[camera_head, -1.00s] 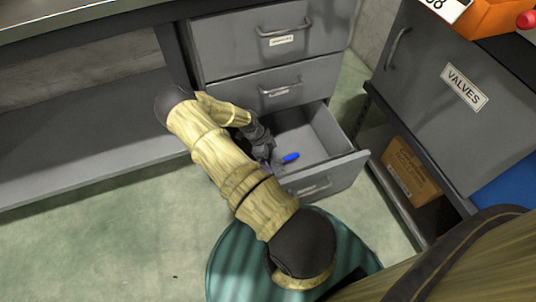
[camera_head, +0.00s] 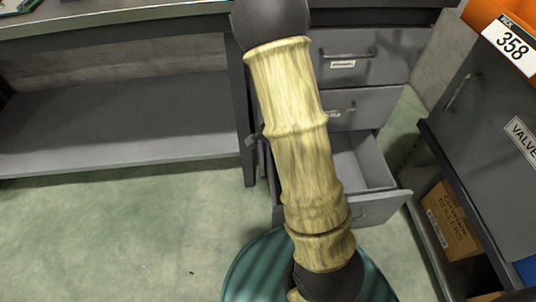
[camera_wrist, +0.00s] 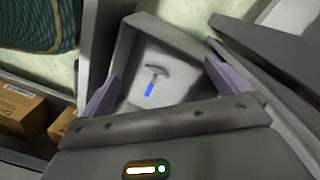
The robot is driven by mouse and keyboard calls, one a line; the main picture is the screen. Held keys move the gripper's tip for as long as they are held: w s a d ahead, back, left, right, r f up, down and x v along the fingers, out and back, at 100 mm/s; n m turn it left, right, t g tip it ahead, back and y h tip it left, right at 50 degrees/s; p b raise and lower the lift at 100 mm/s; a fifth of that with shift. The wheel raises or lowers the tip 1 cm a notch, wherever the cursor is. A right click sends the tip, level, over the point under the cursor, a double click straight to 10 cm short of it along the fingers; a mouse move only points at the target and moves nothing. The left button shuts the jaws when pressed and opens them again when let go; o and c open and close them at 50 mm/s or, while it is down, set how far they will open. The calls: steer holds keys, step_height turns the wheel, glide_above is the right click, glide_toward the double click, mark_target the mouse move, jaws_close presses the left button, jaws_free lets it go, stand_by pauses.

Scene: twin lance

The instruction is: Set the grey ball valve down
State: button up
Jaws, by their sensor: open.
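The grey ball valve (camera_wrist: 158,70) with its blue handle (camera_wrist: 149,90) lies on the floor of the open drawer in the wrist view. The drawer (camera_wrist: 167,31) also shows in the head view (camera_head: 380,209), pulled out at the bottom of the grey cabinet. My gripper (camera_wrist: 162,76) is open, with one pale purple finger on each side of the picture and the valve apart from both. In the head view my arm hides the valve and most of the gripper.
Two closed drawers (camera_head: 372,102) sit above the open one. A grey cabinet marked VALVES (camera_head: 492,115) stands at right, with a cardboard box (camera_head: 452,222) on a shelf below. Clear floor (camera_head: 120,235) lies at left.

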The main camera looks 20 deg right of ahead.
steer(key=s+a+r+n+t, duration=0.1)
steer(key=s+a+r+n, duration=0.2)
steer(key=r+n, duration=0.3)
steer(key=s+a+r+n+t, duration=0.2)
steer(key=s+a+r+n, duration=0.1)
steer(key=s+r+n, duration=0.2)
step_height(320, 180, up, 2)
steer(key=shift+r+n, duration=0.25)
steer(key=shift+n, duration=0.75)
steer(key=shift+s, duration=0.1)
steer(key=shift+d, duration=0.1)
